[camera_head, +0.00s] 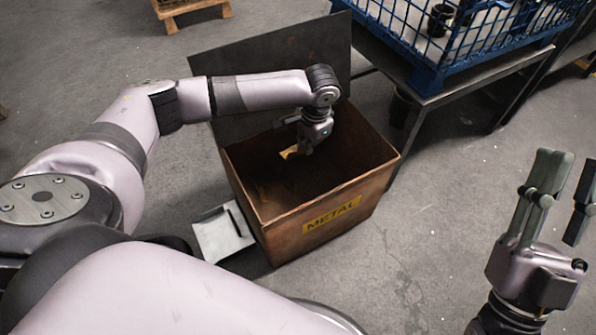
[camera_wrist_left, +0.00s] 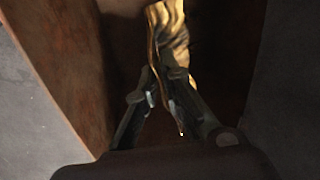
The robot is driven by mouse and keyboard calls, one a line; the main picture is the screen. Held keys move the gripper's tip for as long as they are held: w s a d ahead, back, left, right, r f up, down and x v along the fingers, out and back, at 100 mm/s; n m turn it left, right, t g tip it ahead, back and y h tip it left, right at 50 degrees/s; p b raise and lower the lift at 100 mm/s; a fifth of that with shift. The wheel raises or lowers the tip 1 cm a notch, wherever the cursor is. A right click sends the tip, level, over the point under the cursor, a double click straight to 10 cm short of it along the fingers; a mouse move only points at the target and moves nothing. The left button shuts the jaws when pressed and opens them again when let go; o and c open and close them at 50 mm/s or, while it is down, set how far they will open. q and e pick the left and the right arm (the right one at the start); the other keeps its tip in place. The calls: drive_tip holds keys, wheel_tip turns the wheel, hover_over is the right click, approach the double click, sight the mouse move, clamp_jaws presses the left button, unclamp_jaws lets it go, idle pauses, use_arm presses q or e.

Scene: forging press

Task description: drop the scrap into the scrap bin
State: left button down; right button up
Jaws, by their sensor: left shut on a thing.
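The scrap bin (camera_head: 285,222) is a rusty brown open box with a yellow "METAL" label on its front. Its dark lid stands raised at the back. My left gripper (camera_head: 303,148) is over the bin's opening, pointing down, and is shut on the scrap (camera_head: 290,153), a small yellowish piece. In the left wrist view the scrap (camera_wrist_left: 172,45) is a crumpled gold strip between the fingers, with the bin's brown wall (camera_wrist_left: 75,75) beside it. My right gripper (camera_head: 562,185) is open and empty at the lower right, away from the bin.
A blue wire crate (camera_head: 425,75) with dark parts in it stands on a dark table (camera_head: 485,75) at the upper right. A white dustpan-like tray (camera_head: 222,235) lies on the floor left of the bin. A wooden pallet (camera_head: 190,8) is at the top.

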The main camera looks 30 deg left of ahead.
use_arm(q)
drive_tip(key=c, duration=1.7)
unclamp_jaws()
drive_tip(key=shift+o, duration=0.2)
wheel_tip(320, 180, up, 12)
drive_tip(key=d, duration=0.1)
drive_tip(key=shift+s+d, duration=0.35)
drive_tip(key=shift+f, duration=0.1)
